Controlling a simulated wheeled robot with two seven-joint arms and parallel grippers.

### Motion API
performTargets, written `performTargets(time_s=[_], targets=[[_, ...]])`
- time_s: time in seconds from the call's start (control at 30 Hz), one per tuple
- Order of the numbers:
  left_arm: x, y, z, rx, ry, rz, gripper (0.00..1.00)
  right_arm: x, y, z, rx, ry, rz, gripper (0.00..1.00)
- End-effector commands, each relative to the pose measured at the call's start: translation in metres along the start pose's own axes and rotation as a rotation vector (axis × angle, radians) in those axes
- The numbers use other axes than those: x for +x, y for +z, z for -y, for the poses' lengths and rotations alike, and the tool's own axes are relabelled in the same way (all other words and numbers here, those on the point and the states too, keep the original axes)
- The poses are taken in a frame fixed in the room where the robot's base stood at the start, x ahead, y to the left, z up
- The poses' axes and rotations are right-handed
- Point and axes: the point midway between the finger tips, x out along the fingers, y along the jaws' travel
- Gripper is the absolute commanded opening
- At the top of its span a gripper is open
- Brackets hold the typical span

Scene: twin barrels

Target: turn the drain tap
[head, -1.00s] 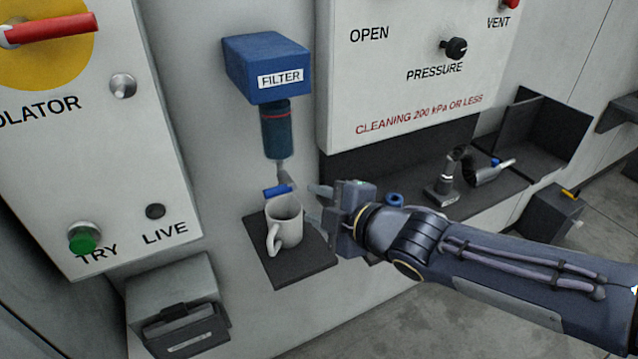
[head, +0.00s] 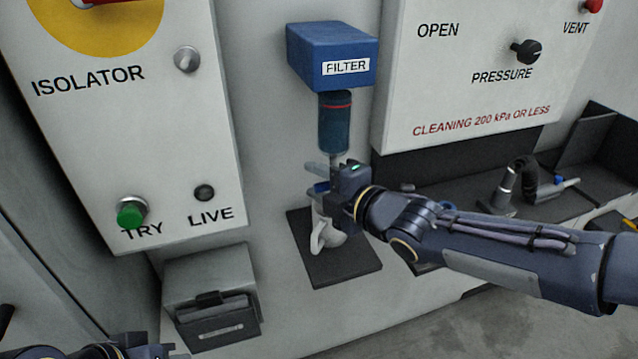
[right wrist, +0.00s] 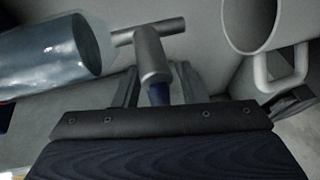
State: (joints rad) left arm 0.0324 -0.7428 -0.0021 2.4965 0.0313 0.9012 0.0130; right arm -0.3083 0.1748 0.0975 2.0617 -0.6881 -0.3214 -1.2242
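The drain tap (right wrist: 150,55) is a grey metal T-shaped piece with a blue lever (right wrist: 157,94), under the clear blue filter bowl (head: 335,122). In the head view my right gripper (head: 322,190) is at the tap, just below the bowl, and hides most of it. In the right wrist view its two fingers stand apart, one on each side of the blue lever, with gaps showing. A white mug (head: 322,238) stands below on a dark pad, partly hidden by the gripper. My left gripper (head: 145,351) shows only partly at the bottom left edge.
The blue FILTER block (head: 335,55) is above the bowl. The isolator panel (head: 120,150) is at left and the pressure panel (head: 470,70) at right. A grey box (head: 210,295) is mounted lower left. A dark shelf (head: 440,190) with a nozzle tool lies behind my right arm.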

Motion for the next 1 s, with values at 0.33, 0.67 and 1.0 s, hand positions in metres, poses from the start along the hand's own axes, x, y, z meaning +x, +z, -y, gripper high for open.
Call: performTargets(time_s=[0.33, 0.67, 1.0], targets=[[-0.0001, -0.0001, -0.0001, 0.0, 0.0, 0.0, 0.0, -0.0002, 0.0002, -0.0001, 0.001, 0.0, 0.001, 0.17], [0.0004, 0.0002, 0.0002, 0.0, 0.0, 0.0, 0.0, -0.0003, 0.0003, 0.0001, 0.008, 0.002, 0.0, 0.0], [0.0081, 0.004, 0.0037, 0.0, 0.0, 0.0, 0.0, -0.0011, 0.0004, -0.0033, 0.141, 0.058, -0.028, 0.0]])
